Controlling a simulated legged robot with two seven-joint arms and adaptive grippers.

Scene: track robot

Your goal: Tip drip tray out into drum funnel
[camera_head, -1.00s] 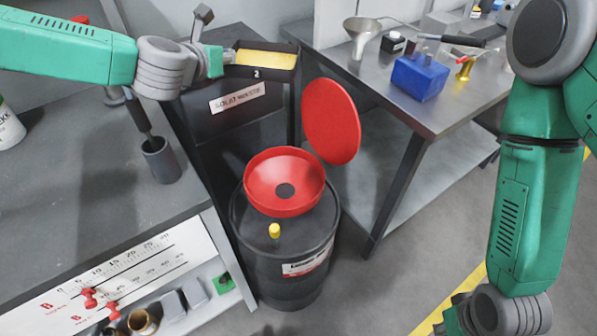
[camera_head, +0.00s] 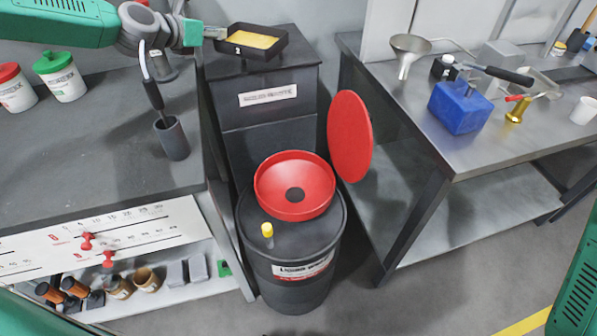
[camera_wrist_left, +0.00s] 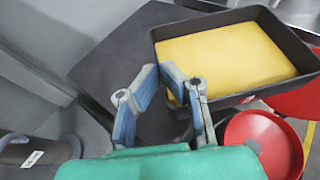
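The drip tray (camera_head: 280,50) is a black rectangular pan with yellow contents and a "2" mark, at the top of the dark cabinet; whether it touches the cabinet top I cannot tell. My left gripper (camera_head: 218,33) is at its left edge. In the left wrist view, the gripper's fingertips (camera_wrist_left: 161,76) are close together around the wall of the tray (camera_wrist_left: 210,28). The red drum funnel (camera_head: 267,187) sits on the black drum (camera_head: 290,270), with its round red lid (camera_head: 350,135) standing open. The funnel also shows in the left wrist view (camera_wrist_left: 285,140). My right gripper is out of view.
The cabinet (camera_head: 265,125) stands behind the drum. A yellow cap (camera_head: 267,230) sits on the drum top. A metal bench (camera_head: 440,140) with a funnel and blue block is at right. The left bench (camera_head: 95,150) holds containers and a dark cup (camera_head: 172,140).

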